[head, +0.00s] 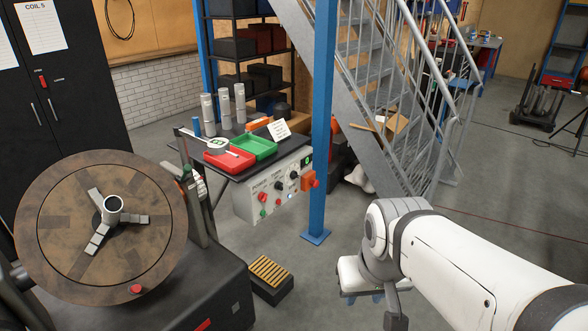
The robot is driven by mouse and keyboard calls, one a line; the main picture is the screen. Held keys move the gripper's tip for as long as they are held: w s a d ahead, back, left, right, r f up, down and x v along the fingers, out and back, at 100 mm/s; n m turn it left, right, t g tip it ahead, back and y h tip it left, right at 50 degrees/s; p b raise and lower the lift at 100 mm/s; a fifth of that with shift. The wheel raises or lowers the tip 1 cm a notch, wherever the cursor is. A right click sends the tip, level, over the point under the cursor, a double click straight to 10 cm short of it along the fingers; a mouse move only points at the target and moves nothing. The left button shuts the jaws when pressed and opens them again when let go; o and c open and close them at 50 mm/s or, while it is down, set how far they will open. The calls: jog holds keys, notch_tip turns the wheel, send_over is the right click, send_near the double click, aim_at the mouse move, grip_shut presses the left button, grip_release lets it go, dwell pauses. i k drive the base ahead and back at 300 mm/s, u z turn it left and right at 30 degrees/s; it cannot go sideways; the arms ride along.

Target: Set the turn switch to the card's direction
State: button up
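The control panel (246,205) is a pale box at the front of the workbench. It carries small lettering that seems to read POWER and TURN. The turn switch (278,186) looks like a small dark knob below the second label; its pointing direction is too small to tell. A white card (279,130) stands tilted on the bench above the panel; its marks are unreadable here. My gripper (375,308) hangs at the lower right below my white arm, well apart from the panel. Its fingers are partly hidden, so its opening is unclear.
A blue post (321,120) rises just right of the panel, between it and my arm. A coil reel (60,215) fills the left. A slatted step (271,278) lies on the floor below the panel.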

aim_at(278, 185)
jog(key=z, duration=0.15)
jog(key=i, duration=1)
